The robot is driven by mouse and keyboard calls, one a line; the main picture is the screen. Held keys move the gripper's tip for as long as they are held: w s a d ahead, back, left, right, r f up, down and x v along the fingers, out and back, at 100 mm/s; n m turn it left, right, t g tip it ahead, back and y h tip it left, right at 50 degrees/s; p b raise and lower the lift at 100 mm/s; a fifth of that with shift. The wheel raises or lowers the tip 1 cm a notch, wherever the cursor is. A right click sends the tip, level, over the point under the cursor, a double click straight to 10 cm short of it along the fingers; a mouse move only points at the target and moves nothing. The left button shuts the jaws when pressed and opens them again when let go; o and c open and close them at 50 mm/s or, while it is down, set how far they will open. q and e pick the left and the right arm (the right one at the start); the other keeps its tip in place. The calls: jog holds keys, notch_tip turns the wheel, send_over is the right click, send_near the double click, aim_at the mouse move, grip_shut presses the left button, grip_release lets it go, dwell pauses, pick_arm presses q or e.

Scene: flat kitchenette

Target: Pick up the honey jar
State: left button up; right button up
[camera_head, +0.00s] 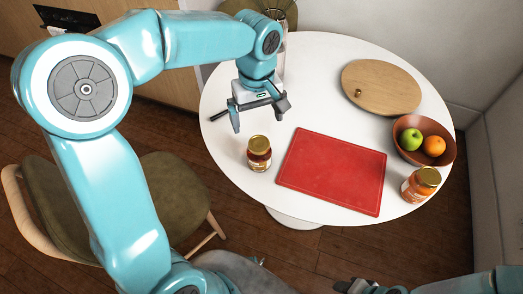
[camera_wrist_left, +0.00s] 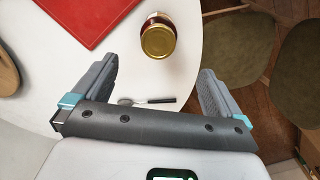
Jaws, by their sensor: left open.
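A glass jar with a gold lid and dark reddish-brown contents (camera_head: 259,153) stands upright on the white table, left of the red board. It also shows in the left wrist view (camera_wrist_left: 158,38), beyond the fingertips. A second gold-lidded jar with orange-red contents (camera_head: 421,186) stands at the table's right edge. I cannot read either label, so I cannot tell which holds honey. My left gripper (camera_head: 259,112) is open and empty, just behind and above the left jar, not touching it. My right gripper (camera_head: 362,287) shows only partly at the bottom edge; its jaws are unclear.
A red cutting board (camera_head: 334,172) lies mid-table. Behind it is a round wooden board (camera_head: 385,88). A brown bowl (camera_head: 447,157) holds a green apple and an orange. A spoon (camera_wrist_left: 146,101) lies near the left gripper. A green chair (camera_head: 172,190) stands at left.

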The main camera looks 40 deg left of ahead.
aim_at(259, 143)
pick_arm(q)
notch_tip(259, 143, down, 8)
jog(key=shift+s+r+b, duration=0.1)
jog(key=shift+r+b, duration=0.1)
jog(key=shift+b, duration=0.1)
jog(key=f, duration=0.5)
jog(key=shift+w+f, duration=0.2)
jog(key=shift+d, duration=0.1)
jog(key=shift+c, duration=0.3)
jog(key=c, duration=1.5)
jog(key=shift+o, duration=0.2)
jog(key=shift+w+r, duration=0.1)
